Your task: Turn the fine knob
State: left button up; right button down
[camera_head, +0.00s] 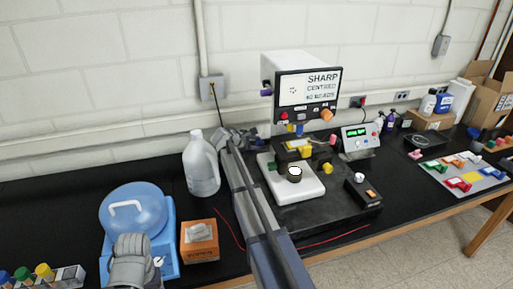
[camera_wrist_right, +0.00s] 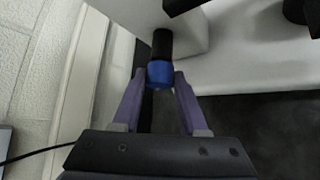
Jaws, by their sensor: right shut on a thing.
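The blue knob (camera_wrist_right: 160,73) sits on a black shaft by a white body in the right wrist view. My right gripper (camera_wrist_right: 160,76) has its two purple fingers on either side of this knob and is shut on it. In the head view my right gripper (camera_head: 252,138) is at the left of the instrument with the SHARP screen (camera_head: 308,88), and the gripped knob cannot be made out there. A grey part of my left arm (camera_head: 131,262) shows at the lower left; its fingers cannot be made out.
A white jug (camera_head: 201,165) stands close to the left of my right arm. A blue-lidded device (camera_head: 135,212) and an orange box (camera_head: 199,240) are nearer. A white stage (camera_head: 306,188), a control box (camera_head: 360,139) and a colored-block tray (camera_head: 487,171) lie to the right.

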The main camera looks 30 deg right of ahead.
dwell(0.3)
jog(key=shift+c, duration=2.2)
grip_release()
jog(key=p+v, duration=0.4)
jog(key=v, duration=0.3)
jog(key=shift+s+a+r, duration=0.15)
jog(key=shift+s+a, duration=0.05)
jog(key=shift+a, duration=0.15)
